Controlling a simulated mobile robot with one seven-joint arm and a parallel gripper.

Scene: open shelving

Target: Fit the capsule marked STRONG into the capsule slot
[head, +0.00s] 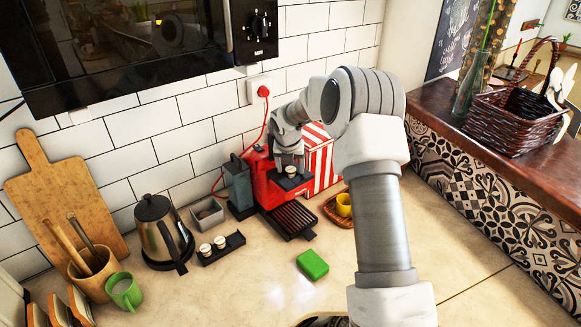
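The red coffee machine (262,183) stands against the tiled wall, with a dark top part and a drip tray at its front. My gripper (290,168) points down over the top of the machine. A small pale-topped capsule (291,172) shows between the fingertips, at the dark top part. I cannot tell whether the fingers press on it or stand apart from it, nor whether it sits in the slot. Its marking is too small to read. A black capsule holder (234,243) on the counter carries two more pale-topped capsules (220,242), also unreadable.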

